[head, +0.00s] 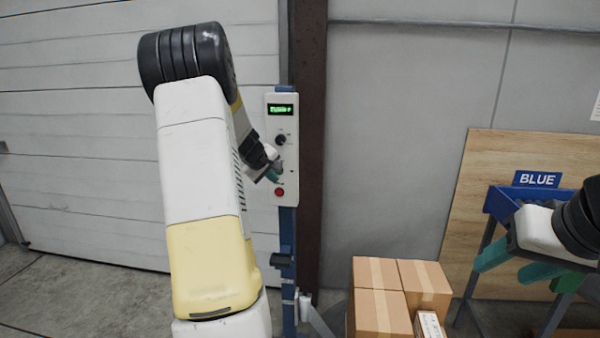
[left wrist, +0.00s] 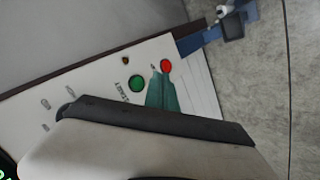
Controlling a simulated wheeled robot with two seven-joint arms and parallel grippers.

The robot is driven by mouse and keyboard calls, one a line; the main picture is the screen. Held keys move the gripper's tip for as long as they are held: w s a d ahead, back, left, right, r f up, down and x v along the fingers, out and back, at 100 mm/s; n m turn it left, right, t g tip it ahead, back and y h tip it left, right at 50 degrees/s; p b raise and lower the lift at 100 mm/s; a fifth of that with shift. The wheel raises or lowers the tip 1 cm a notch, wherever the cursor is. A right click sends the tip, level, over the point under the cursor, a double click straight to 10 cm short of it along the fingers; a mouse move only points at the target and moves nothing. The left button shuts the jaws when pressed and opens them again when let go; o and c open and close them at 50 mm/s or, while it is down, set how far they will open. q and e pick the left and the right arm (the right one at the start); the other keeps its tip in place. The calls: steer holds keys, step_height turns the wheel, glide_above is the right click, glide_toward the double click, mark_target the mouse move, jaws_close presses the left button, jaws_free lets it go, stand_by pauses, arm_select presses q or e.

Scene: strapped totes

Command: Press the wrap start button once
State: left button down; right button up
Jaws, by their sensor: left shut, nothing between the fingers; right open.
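The white control panel (head: 284,115) is mounted on a blue post, with a lit green display (head: 281,109), a black knob (head: 281,140) and a red button (head: 279,192). In the left wrist view, the green button (left wrist: 137,84), with lettering that appears to read START, is beside the red button (left wrist: 166,66). My left gripper (head: 274,174) is shut and empty at the panel. Its teal fingertips (left wrist: 157,77) appear between the two buttons; I cannot tell whether they touch the panel. In the head view the gripper hides the green button. My right gripper (head: 517,264) is open and empty at the right.
Cardboard boxes (head: 383,312) stand at the lower middle, right of the post. A blue bin (head: 500,205) with a BLUE sign (head: 537,179) is behind my right gripper, before a wooden board (head: 480,165). A ribbed door (head: 70,130) is at the left.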

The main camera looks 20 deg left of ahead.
arm_select(q)
steer(key=shift+w+a, duration=0.2)
steer(key=shift+w, duration=0.6)
steer(key=shift+w+a, duration=0.2)
steer(key=shift+w, duration=0.55)
stand_by(0.9)
steer(key=shift+w, duration=0.4)
steer(key=shift+w+a, duration=0.15)
steer(key=shift+w, duration=0.25)
stand_by(0.4)
steer(key=shift+s, duration=0.1)
steer(key=shift+s+d, duration=0.2)
steer(key=shift+s, duration=0.5)
steer(key=shift+s, duration=0.1)
steer(key=s, duration=0.2)
steer(key=s+d, duration=0.1)
steer(key=s, duration=0.1)
steer(key=shift+s, duration=0.35)
